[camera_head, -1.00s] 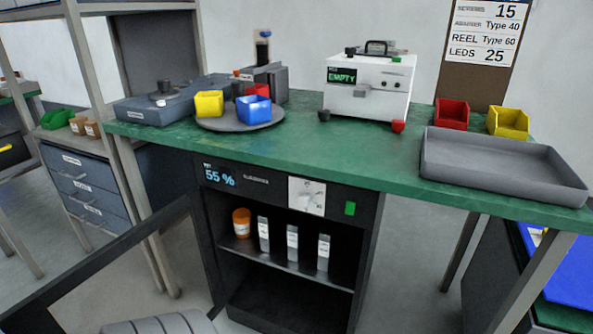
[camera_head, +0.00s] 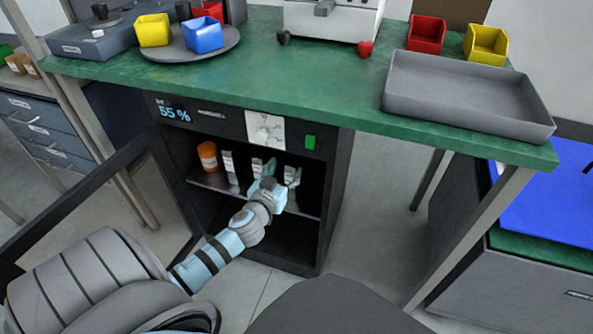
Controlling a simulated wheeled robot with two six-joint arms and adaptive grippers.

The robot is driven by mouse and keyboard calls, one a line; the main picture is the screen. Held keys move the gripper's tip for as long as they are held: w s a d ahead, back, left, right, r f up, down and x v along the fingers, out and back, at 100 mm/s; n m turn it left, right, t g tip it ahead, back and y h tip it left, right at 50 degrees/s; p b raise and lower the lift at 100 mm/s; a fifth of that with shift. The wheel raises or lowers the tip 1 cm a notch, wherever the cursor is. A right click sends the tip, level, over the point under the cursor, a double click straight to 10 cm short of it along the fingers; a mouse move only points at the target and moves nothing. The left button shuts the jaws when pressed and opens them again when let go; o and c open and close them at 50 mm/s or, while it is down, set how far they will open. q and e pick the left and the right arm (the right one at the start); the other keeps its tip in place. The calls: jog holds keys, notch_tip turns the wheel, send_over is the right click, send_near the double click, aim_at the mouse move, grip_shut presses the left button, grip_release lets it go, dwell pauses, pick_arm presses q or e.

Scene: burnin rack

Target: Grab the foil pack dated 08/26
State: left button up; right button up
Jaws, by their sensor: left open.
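Several silver foil packs stand upright in a row on the upper shelf inside the open dark cabinet under the bench. The left foil pack (camera_head: 230,169) shows clear of my arm. The middle one and the right one are partly hidden behind my left gripper (camera_head: 272,172). The dates on the packs are too small to read. My left arm reaches in from the lower left, and its gripper is open at the cabinet's opening, in front of the middle and right packs. I cannot tell whether it touches any pack. My right gripper is not in view.
An orange jar (camera_head: 208,156) stands left of the packs on the shelf (camera_head: 206,181). The cabinet door (camera_head: 95,192) is swung open to the left. The green bench top (camera_head: 300,89) overhangs the cabinet, with a grey tray (camera_head: 465,100) at right.

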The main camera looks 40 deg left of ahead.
aim_at(288, 167)
pick_arm(q)
jog(key=x, duration=0.3)
jog(key=shift+w+f+b, duration=0.2)
jog(key=shift+w+b, duration=0.1)
jog(key=shift+b, duration=0.05)
jog(key=x, duration=0.1)
jog(key=b+x, duration=0.1)
jog(key=x, duration=0.3)
jog(key=shift+d+f+b, duration=0.2)
jog(key=shift+f+b, duration=0.1)
jog(key=shift+b, duration=0.05)
jog(key=shift+r, duration=0.1)
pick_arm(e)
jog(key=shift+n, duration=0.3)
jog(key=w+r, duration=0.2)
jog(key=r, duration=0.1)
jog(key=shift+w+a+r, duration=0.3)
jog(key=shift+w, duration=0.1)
pick_arm(q)
grip_shut()
